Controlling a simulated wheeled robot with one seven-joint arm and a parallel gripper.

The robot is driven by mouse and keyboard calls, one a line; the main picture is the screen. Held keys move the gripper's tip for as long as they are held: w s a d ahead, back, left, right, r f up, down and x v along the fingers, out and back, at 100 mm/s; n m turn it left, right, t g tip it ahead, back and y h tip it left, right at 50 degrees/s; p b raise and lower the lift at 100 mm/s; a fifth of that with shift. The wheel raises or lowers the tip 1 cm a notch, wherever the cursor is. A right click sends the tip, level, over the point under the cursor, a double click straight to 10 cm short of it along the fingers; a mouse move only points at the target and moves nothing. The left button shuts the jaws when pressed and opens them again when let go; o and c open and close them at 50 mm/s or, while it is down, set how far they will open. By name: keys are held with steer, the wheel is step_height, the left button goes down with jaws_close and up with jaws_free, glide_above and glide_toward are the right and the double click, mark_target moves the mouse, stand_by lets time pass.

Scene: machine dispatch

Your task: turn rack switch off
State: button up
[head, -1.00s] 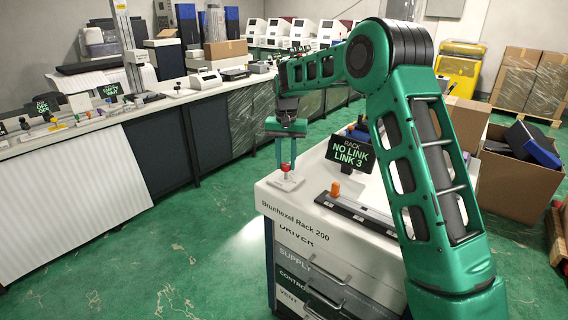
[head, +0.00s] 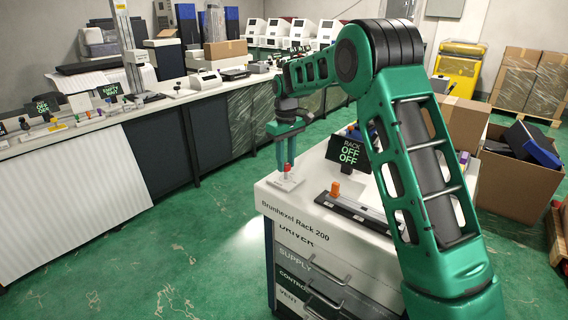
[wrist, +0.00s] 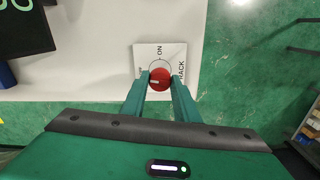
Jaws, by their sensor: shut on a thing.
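The rack switch is a red round knob (wrist: 160,79) on a white square plate (wrist: 149,54) marked ON and RACK. In the wrist view my gripper (wrist: 160,88) has its two green fingers on either side of the knob, closed on it. In the head view the gripper (head: 286,168) points straight down at the plate on the front left corner of the rack cabinet (head: 300,212), and the knob (head: 287,169) is mostly hidden by the fingers. The rack display (head: 349,153) reads RACK OFF OFF.
An orange knob (head: 335,189) on a dark rail stands to the right on the cabinet top. A long bench (head: 90,127) with devices runs along the left and back. Open cardboard boxes (head: 513,186) stand at the right. The green floor at left is clear.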

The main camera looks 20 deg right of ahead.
mark_target(286, 164)
steer(key=shift+n, duration=0.8)
steer(key=o, duration=1.1)
steer(key=shift+c, duration=0.2)
steer(key=shift+r, duration=0.1)
step_height(286, 164, up, 11)
steer(key=shift+f, duration=0.2)
steer(key=shift+w, duration=0.1)
